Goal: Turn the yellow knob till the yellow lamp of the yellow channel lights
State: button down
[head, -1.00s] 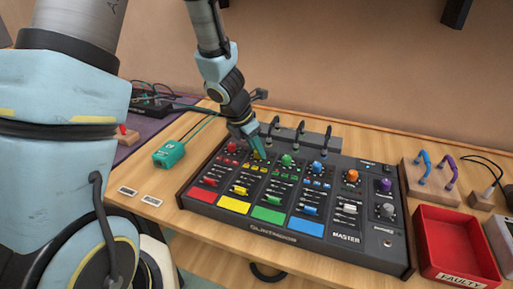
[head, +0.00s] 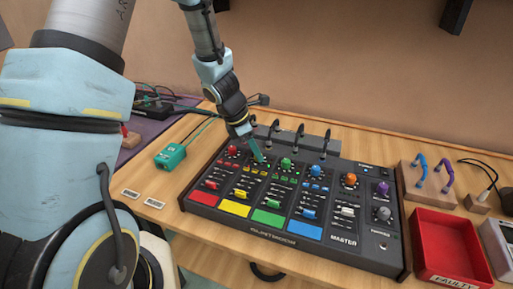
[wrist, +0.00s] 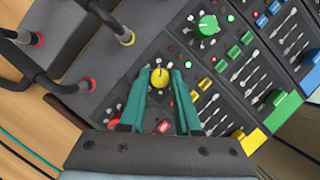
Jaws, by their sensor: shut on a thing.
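The mixer (head: 300,245) has coloured channels, and the yellow channel ends in a yellow pad (head: 235,208). In the wrist view the round yellow knob (wrist: 159,78), with a dark pointer mark, sits between my teal fingertips. My gripper (wrist: 160,80) is shut on the yellow knob. In the head view my gripper (head: 260,157) reaches down to the yellow channel and hides the knob. Yellow buttons (wrist: 199,90) lie beside the right finger. Small dark red dots show near the knob; I see no clearly lit yellow lamp.
The green knob (wrist: 207,27) is close by on the right. Plugged cables (wrist: 88,84) stand along the mixer's back edge. A red tray (head: 452,245) and a rack of coloured cables (head: 425,180) are at right. A teal box (head: 171,156) is at left.

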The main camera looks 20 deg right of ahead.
jog(key=shift+m+g+p, duration=0.3)
jog(key=shift+m+p, duration=0.1)
jog(key=shift+m, duration=0.4)
jog(key=c, duration=0.6)
grip_release()
jog(key=v, duration=1)
jog(key=shift+w+r, duration=0.2)
jog(key=shift+r, duration=0.2)
jog(key=shift+a, duration=0.1)
